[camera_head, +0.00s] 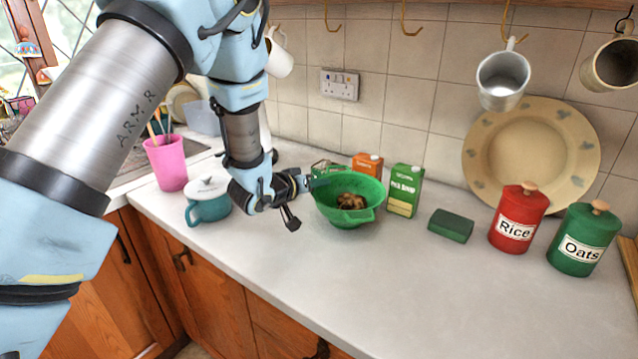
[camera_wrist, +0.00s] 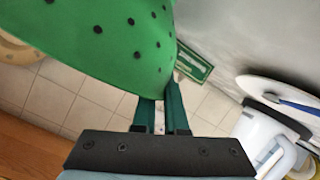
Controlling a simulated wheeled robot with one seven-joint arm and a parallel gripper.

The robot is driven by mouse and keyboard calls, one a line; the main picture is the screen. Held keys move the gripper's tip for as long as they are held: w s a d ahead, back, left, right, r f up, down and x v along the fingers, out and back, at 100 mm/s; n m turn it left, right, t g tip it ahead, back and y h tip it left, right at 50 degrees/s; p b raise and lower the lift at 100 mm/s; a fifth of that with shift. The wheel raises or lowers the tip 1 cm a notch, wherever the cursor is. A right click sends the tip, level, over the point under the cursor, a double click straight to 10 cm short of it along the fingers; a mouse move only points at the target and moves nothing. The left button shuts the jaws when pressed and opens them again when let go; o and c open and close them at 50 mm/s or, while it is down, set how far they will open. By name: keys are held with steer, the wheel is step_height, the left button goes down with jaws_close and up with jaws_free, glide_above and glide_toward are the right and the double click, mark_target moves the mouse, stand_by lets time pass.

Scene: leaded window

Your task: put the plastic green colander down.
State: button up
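The plastic green colander (camera_head: 372,213) is near the middle of the counter in the head view, roughly upright, with brown contents (camera_head: 351,201) inside. Its dotted green side (camera_wrist: 115,40) fills the upper left of the wrist view. My gripper (camera_head: 311,184) is at the colander's left rim. In the wrist view, its two fingers (camera_wrist: 162,98) are close together, with their tips at the colander's edge, and look shut on it. The exact contact is partly hidden by the colander. I cannot tell whether the colander's base touches the counter.
A teal lidded mug (camera_head: 208,207) and pink cup (camera_head: 167,163) stand left. Green (camera_head: 404,190) and orange (camera_head: 367,165) cartons stand close behind the colander. A green block (camera_head: 451,225), Rice tin (camera_head: 518,219) and Oats tin (camera_head: 583,240) are right. The front counter (camera_head: 400,290) is clear.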

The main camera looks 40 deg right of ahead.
steer(key=o, duration=0.4)
steer(key=shift+o, duration=0.2)
steer(key=b+v, duration=0.3)
steer(key=v, duration=0.9)
steer(key=shift+b, duration=0.3)
